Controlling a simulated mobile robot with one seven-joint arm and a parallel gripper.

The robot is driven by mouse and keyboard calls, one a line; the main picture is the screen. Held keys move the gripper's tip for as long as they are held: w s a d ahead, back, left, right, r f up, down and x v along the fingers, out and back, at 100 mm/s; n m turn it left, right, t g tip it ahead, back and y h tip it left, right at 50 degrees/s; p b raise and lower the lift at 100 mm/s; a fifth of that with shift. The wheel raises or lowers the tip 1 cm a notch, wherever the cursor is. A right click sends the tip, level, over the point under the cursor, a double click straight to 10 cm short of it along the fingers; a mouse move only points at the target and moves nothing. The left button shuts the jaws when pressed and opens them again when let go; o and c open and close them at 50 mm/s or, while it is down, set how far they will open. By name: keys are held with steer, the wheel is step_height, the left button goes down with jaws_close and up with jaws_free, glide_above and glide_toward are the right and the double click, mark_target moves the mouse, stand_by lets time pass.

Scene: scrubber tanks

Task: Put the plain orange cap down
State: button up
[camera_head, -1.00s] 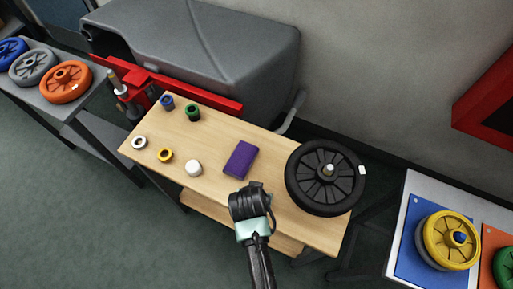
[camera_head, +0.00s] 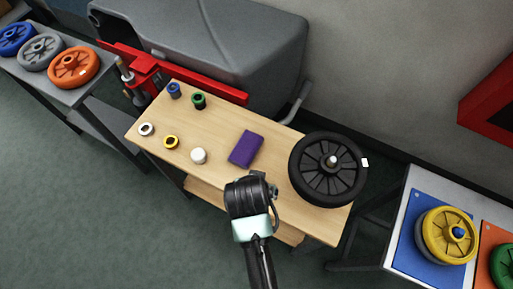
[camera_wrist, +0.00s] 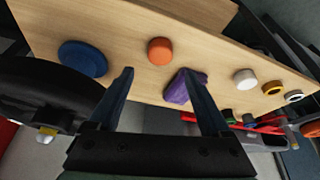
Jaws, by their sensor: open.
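The plain orange cap (camera_wrist: 160,51) sits on the wooden table top (camera_wrist: 115,35) in the wrist view. It stands between a dark blue disc (camera_wrist: 82,58) and a purple block (camera_wrist: 184,88). My gripper (camera_wrist: 157,73) is open, with its two fingers apart. In the picture the cap shows just beyond the gap between the fingertips, and nothing is held. In the head view my arm covers the cap and the blue disc, and the fingertips are hidden there too.
The purple block also shows in the head view (camera_head: 245,148). A large black wheel (camera_head: 328,170) lies at the table's right end. A white cap (camera_head: 198,156), a yellow ring (camera_head: 171,142), a white ring (camera_head: 146,129), a blue cap (camera_head: 174,90) and a green cap (camera_head: 199,101) stand to the left.

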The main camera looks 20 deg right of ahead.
steer(key=shift+v, duration=2.3)
steer(key=w+a+r+n+t, duration=0.15)
steer(key=w+r+t, duration=0.55)
steer(key=r, duration=0.7)
steer(key=w+a+r+n+t, duration=0.15)
steer(key=w+r+t, duration=0.25)
steer(key=w+r, duration=0.85)
steer(key=s+a+r+n+t, duration=0.25)
steer(key=r+t, duration=0.35)
steer(key=r, duration=1.3)
steer(key=s+a+r+n+t+y, duration=0.1)
steer(key=s+a+r+t, duration=0.1)
steer(key=s+r, duration=0.3)
steer(key=s+a+r+n+t+y, duration=0.1)
steer(key=s+r+t, duration=0.3)
steer(key=r, duration=0.9)
steer(key=shift+s+a+r+t+y, duration=0.4)
steer(key=shift+s+a, duration=0.25)
steer(key=shift+s, duration=0.5)
steer(key=shift+f, duration=0.15)
